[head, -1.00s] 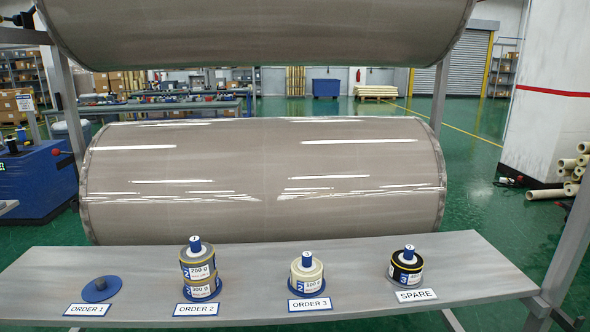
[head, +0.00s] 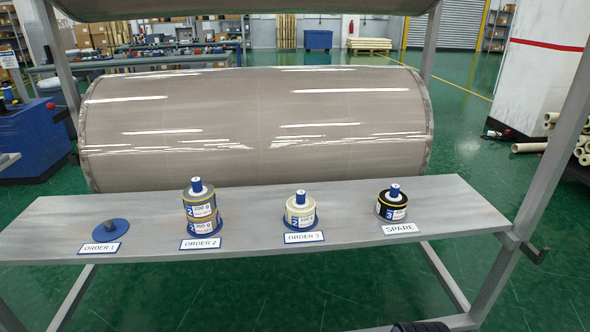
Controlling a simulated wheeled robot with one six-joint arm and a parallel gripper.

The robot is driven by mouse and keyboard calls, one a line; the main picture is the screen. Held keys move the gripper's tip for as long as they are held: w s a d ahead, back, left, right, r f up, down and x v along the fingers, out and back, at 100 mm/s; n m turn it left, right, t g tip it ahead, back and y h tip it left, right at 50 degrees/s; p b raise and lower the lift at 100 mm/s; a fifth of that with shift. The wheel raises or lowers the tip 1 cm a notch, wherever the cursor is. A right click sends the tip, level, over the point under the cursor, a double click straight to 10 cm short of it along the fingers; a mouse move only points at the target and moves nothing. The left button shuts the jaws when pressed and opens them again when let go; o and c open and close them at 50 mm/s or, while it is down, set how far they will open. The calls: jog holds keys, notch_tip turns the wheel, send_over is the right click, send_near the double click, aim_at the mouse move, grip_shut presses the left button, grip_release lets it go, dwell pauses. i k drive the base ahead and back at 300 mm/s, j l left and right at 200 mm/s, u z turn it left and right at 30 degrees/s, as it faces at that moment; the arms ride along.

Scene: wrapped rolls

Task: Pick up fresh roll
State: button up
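A large grey-brown wrapped roll (head: 258,120) with glossy highlights lies horizontally across the frame in the head view. A second large roll (head: 240,8) lies above it, and only its lower edge shows at the top of the view. Nothing visible marks either one as fresh.
A grey metal frame (head: 540,170) stands at the right of the shelf. The shelf has clear gaps between the items. Green floor (head: 250,290) is open below. A dark object (head: 420,327) is cut off at the bottom edge.

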aim_at(301, 209)
jog(key=i+j+u, duration=0.1)
jog(key=i+u, duration=0.15)
jog(key=i, duration=0.3)
jog(key=i+u, duration=0.25)
jog(key=i, duration=0.35)
